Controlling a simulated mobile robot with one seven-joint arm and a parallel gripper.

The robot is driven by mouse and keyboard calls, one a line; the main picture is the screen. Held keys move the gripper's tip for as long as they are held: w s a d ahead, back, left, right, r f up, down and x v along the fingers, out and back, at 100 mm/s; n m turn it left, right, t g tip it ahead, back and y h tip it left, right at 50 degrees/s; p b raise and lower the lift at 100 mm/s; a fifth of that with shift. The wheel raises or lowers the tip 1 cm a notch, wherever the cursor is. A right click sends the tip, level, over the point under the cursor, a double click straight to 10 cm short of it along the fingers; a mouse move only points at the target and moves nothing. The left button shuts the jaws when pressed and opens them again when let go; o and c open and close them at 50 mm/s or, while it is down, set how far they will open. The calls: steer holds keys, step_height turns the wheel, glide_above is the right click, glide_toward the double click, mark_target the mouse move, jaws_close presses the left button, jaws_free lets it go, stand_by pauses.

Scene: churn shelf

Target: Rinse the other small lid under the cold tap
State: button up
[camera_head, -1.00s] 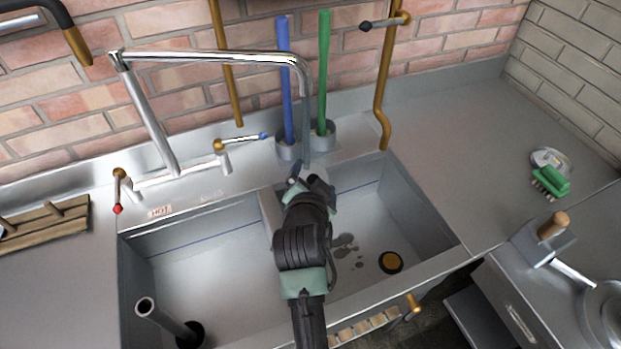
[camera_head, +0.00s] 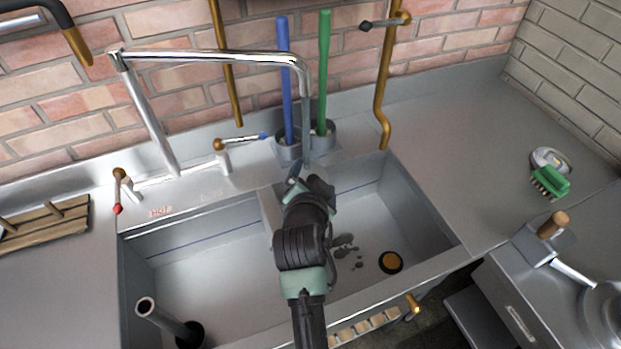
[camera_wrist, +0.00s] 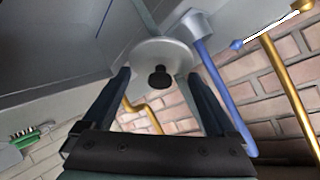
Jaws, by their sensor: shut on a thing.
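My gripper (camera_head: 308,188) is over the sink near the divider, under the end of the spout (camera_head: 304,75). In the wrist view my gripper (camera_wrist: 159,76) has its two fingers on either side of a round pale grey lid (camera_wrist: 150,52) with a black knob, and holds it. In the head view my gripper mostly hides the lid. A bluish-grey column (camera_head: 306,125), which looks like running water, drops from the spout toward the lid. The cold tap lever (camera_head: 240,139) has a blue tip pointing right. The hot tap handle (camera_head: 118,190) has a red tip pointing down.
Blue (camera_head: 285,80) and green (camera_head: 323,75) handles stand in holders behind the spout. A pipe (camera_head: 145,310) stands in the left basin. The right basin has a drain (camera_head: 391,262) and wet spots. A green brush (camera_head: 551,182) and a round pale thing (camera_head: 549,157) lie on the right counter.

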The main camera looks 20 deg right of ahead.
stand_by(0.4)
steer(key=s+r+p, duration=0.5)
steer(key=s+p, duration=0.3)
steer(key=s, duration=0.2)
steer(key=shift+d, duration=0.2)
stand_by(0.5)
stand_by(0.6)
